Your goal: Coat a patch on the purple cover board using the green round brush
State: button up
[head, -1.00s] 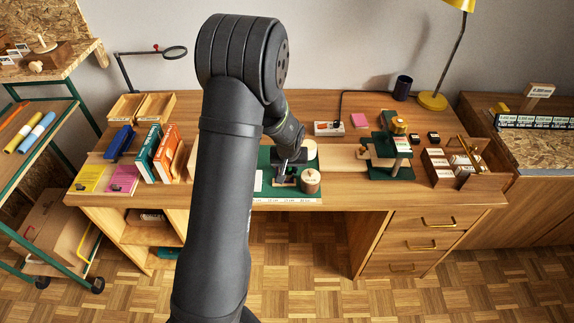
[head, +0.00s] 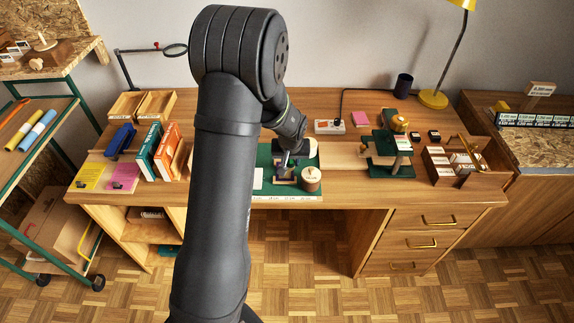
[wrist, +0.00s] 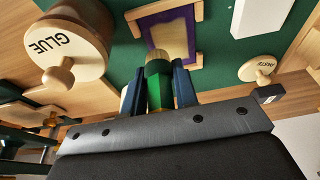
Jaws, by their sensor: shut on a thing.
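My gripper (wrist: 157,90) is shut on the green round brush (wrist: 157,92), between dark fingers in the wrist view. The brush's tan bristles (wrist: 157,62) point at the purple cover board (wrist: 150,27), which has a pale yellowish patch (wrist: 172,38) inside its purple border. The bristle end overlaps the patch's near edge in the picture; I cannot tell whether it touches. In the head view my gripper (head: 286,164) is above the purple cover board (head: 281,179) on the green mat (head: 310,197). The brush is hard to make out there.
A wooden-lidded pot marked GLUE (wrist: 65,50) stands close beside the board; it also shows in the head view (head: 311,178). A smaller round lid (wrist: 258,68) lies on the other side. A green stand (head: 392,160) and a divided wooden box (head: 455,165) are to the right.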

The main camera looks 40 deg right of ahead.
jog(key=shift+r, duration=2.8)
jog(key=shift+w+a, duration=0.15)
jog(key=shift+n+y, duration=0.3)
jog(key=shift+n, duration=0.6)
jog(key=w+a+r, duration=0.1)
jog(key=w+a, duration=0.3)
jog(key=w, duration=0.1)
jog(key=w+a, duration=0.4)
jog(key=w, duration=0.1)
jog(key=w+a+r, duration=0.1)
jog(key=w+a, duration=0.4)
jog(key=w, duration=0.1)
jog(key=shift+r, duration=0.3)
jog(key=w+a+r+n, duration=0.1)
jog(key=w+a, duration=0.4)
jog(key=a, duration=0.7)
jog(key=w+a+n, duration=0.1)
jog(key=w+a, duration=0.5)
jog(key=a, duration=0.6)
jog(key=s+a+f+n+t+y, duration=0.1)
jog(key=s+a+f+n, duration=0.4)
jog(key=s+a+f, duration=0.3)
jog(key=a+f, duration=0.3)
jog(key=shift+s+a+f+y, duration=0.3)
jog(key=shift+s+y, duration=0.05)
jog(key=shift+y, duration=0.05)
